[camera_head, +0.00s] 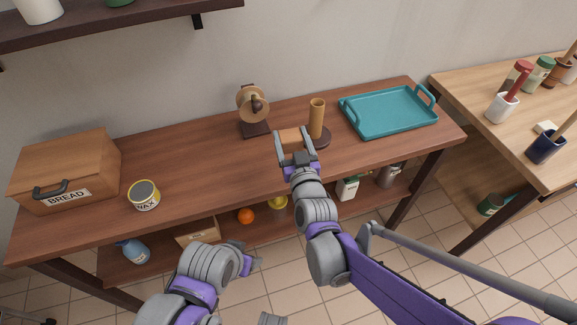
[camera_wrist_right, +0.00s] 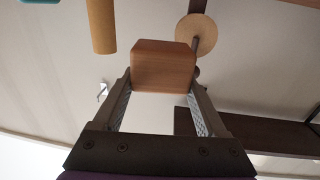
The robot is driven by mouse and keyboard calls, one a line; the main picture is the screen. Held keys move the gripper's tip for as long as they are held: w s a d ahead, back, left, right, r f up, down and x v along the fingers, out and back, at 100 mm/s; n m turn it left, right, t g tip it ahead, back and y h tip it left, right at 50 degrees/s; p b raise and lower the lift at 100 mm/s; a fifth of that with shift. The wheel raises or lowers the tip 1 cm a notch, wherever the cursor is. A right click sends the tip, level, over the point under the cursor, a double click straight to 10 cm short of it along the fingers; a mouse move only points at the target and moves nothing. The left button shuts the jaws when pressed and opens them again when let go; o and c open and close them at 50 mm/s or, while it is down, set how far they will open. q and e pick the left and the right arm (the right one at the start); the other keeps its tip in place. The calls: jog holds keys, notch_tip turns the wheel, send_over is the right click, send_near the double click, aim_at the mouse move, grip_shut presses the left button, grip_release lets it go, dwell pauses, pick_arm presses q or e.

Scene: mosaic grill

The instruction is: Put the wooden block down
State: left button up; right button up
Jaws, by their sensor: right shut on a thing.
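The wooden block (camera_head: 291,138) is a small orange-brown block with chamfered corners. It is between the fingers of my right gripper (camera_head: 295,141), which is shut on it. The block is above the brown wooden table (camera_head: 200,150), left of the upright tan cylinder. I cannot tell whether it touches the tabletop. In the right wrist view the block (camera_wrist_right: 164,65) sits between the two fingertips (camera_wrist_right: 160,88). My left gripper (camera_head: 250,258) is low in front of the table, and its jaw opening is unclear.
The tan cylinder (camera_head: 317,118) stands on a dark round base beside my right gripper. A wooden wheel device (camera_head: 252,105) stands behind left. A teal tray (camera_head: 372,128) lies right. A wax tin (camera_head: 144,195) and bread box (camera_head: 70,165) stand left. The middle-left tabletop is clear.

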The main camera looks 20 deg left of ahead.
jog(key=shift+s, duration=0.15)
notch_tip(320, 180, down, 10)
jog(key=b, duration=0.2)
jog(key=shift+r+b, duration=0.25)
jog(key=shift+b, duration=0.05)
jog(key=shift+f, duration=0.25)
jog(key=o, duration=1.3)
jog(key=v, duration=1)
jog(key=shift+s+d+r, duration=0.15)
jog(key=shift+s+r, duration=0.05)
jog(key=shift+s, duration=0.2)
